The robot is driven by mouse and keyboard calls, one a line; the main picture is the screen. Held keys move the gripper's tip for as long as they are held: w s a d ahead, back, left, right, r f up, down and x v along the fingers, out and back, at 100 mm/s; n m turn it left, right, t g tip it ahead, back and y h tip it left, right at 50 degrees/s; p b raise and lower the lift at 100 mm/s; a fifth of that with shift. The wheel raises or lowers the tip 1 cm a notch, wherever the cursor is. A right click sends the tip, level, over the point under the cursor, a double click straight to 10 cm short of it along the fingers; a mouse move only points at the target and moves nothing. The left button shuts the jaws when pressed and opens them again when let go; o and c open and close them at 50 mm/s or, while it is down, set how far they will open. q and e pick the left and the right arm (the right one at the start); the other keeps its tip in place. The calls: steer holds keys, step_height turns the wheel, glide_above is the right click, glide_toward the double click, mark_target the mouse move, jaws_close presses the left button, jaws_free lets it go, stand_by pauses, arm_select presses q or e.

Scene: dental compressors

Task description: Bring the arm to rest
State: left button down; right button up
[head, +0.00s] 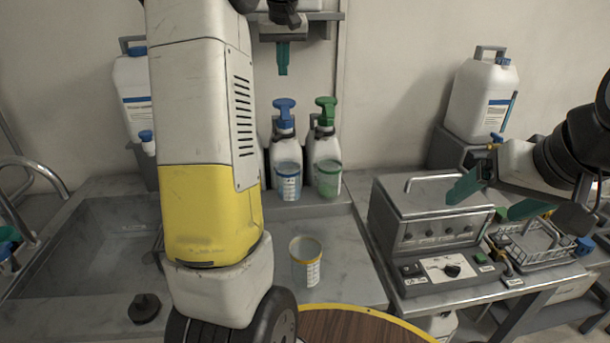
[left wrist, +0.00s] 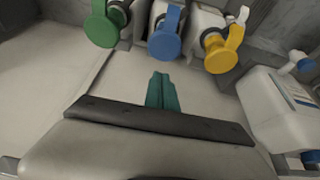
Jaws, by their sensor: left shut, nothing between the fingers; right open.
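My left gripper (head: 283,70) hangs at the top centre of the head view, its teal fingers shut together and empty, pointing down in front of the wall. In the left wrist view its closed fingers (left wrist: 161,92) point toward pump bottles with green (left wrist: 101,28), blue (left wrist: 165,38) and yellow (left wrist: 222,52) heads, with nothing held. My white and yellow left arm link covers the left middle of the head view. My right gripper (head: 484,203) is at the right, its teal fingers spread apart and empty, above the grey bench machine (head: 430,205) and the wire basket (head: 540,245).
Blue-headed (head: 284,125) and green-headed (head: 326,125) pump bottles stand behind blue and green measuring cups. A yellow-rimmed cup (head: 305,264) stands on the counter, near a round wooden top (head: 360,328). A sink (head: 90,250) is at left; a white jug (head: 481,95) stands back right.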

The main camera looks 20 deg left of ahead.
arm_select(q)
steer(key=shift+r, duration=0.35)
steer(key=s+d+f+m+t+h, duration=0.1)
steer(key=s+d+m, duration=0.1)
steer(key=s+d, duration=0.45)
steer(key=s+d+f+m+h, duration=0.1)
steer(key=s+d, duration=0.2)
steer(key=s, duration=0.7)
steer(key=s+d+f+m, duration=0.1)
steer(key=s+d+f, duration=0.1)
steer(key=s, duration=0.3)
steer(key=s+d+f+m+h, duration=0.1)
steer(key=s+d+f, duration=0.2)
steer(key=s+f, duration=0.1)
steer(key=s+d+f+t+h, duration=0.1)
steer(key=s+d+f, duration=0.1)
steer(key=s, duration=0.4)
steer(key=shift+d+f+m, duration=0.2)
steer(key=shift+f+m, duration=0.2)
steer(key=shift+f, duration=0.15)
steer(key=shift+s, duration=0.1)
